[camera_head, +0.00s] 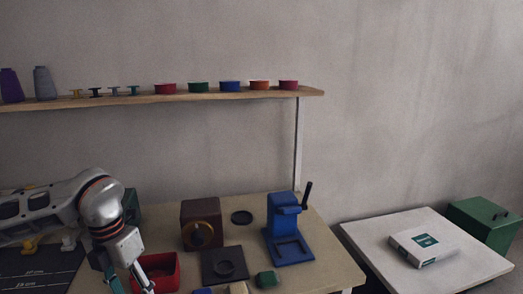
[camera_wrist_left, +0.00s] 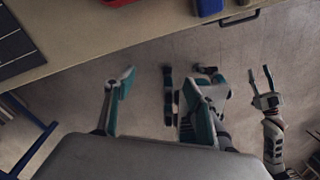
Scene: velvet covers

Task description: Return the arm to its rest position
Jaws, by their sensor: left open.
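My left arm (camera_head: 105,205) comes in from the left in the head view, bent downward over the front left of the table. Its left gripper (camera_head: 127,280) hangs beside the red bin (camera_head: 161,268), at the bottom edge of the picture. In the left wrist view the left gripper (camera_wrist_left: 160,88) has its fingers spread with nothing between them, over the floor in front of the table. What looks like my right gripper (camera_wrist_left: 261,82) shows at the right of that view, fingers apart and empty.
A shelf (camera_head: 220,97) of spools and tins hangs above. A white table (camera_head: 440,225) stands right.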

